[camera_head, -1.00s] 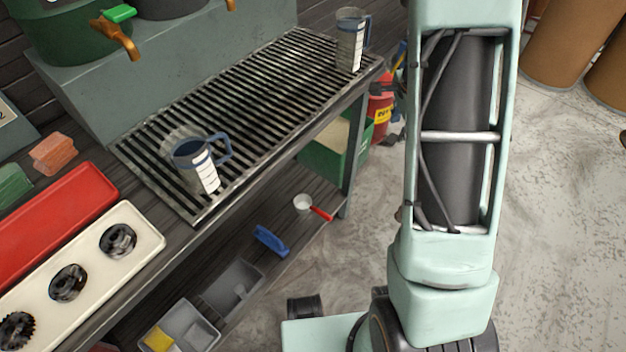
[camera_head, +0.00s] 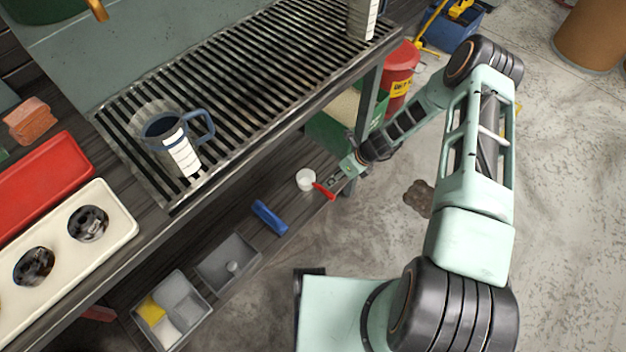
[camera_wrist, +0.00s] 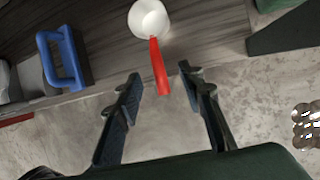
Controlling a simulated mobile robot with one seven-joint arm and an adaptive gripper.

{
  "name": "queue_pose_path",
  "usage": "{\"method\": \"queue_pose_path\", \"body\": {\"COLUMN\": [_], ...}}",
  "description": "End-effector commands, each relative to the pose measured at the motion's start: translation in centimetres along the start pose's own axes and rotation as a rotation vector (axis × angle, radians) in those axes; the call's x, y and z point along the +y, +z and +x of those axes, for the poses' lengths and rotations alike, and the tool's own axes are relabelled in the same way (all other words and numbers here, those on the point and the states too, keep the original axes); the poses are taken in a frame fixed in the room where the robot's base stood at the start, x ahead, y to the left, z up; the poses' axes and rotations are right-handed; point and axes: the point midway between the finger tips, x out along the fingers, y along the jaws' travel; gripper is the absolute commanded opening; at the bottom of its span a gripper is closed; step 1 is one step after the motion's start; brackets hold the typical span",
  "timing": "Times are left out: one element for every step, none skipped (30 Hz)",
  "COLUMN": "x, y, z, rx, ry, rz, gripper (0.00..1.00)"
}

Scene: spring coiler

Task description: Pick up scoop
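The scoop has a white cup (camera_head: 306,179) and a red handle (camera_head: 325,191). It lies on the lower wooden shelf, with the handle pointing out past the shelf's front edge. In the wrist view the white cup (camera_wrist: 149,19) is at the top and the red handle (camera_wrist: 159,66) points down toward my gripper (camera_wrist: 160,78). My gripper is open. Its two fingers stand apart, and the handle's end lies at the gap between their tips, nearer the right finger. In the head view my gripper (camera_head: 338,180) is at the shelf edge beside the handle, small and partly unclear.
A blue brush-like thing (camera_head: 269,217) lies left of the scoop; it also shows in the wrist view (camera_wrist: 64,58). Grey trays (camera_head: 228,264) sit further left on the shelf. The slatted upper rack (camera_head: 250,75) overhangs the shelf. A green bin (camera_head: 328,138) stands behind.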

Motion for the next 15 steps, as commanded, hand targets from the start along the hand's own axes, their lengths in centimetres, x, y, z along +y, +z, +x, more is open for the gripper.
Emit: {"method": "queue_pose_path", "body": {"x": [0.2, 0.2, 0.3, 0.3, 0.3, 0.2, 0.2, 0.2, 0.2, 0.2, 0.2, 0.2, 0.3, 0.3, 0.3], "y": [-0.1, -0.1, -0.1, -0.1, -0.1, -0.1, -0.1, -0.1, 0.0, 0.0, 0.0, 0.0, 0.0, 0.0, 0.0], "z": [1.1, 1.6, 2.3, 2.9, 3.3, 3.9, 4.3, 4.6, 4.9, 5.1, 5.2, 5.4, 5.5, 5.7, 6.0], "rx": [-0.001, -0.002, -0.001, -0.001, -0.001, -0.001, -0.001, -0.001, -0.001, -0.001, -0.001, -0.001, 0.0, 0.0, 0.0], "ry": [0.005, 0.005, 0.005, 0.006, 0.005, 0.005, 0.005, 0.005, 0.004, 0.003, 0.003, 0.003, 0.004, 0.004, 0.004], "rz": [0.004, 0.005, 0.005, 0.004, 0.003, 0.003, 0.002, 0.002, 0.001, 0.001, 0.001, 0.001, 0.001, 0.001, 0.001], "gripper": [0.35, 0.35, 0.35, 0.35, 0.35, 0.35, 0.35, 0.35, 0.35, 0.35, 0.35, 0.35, 0.35, 0.35, 0.35]}}
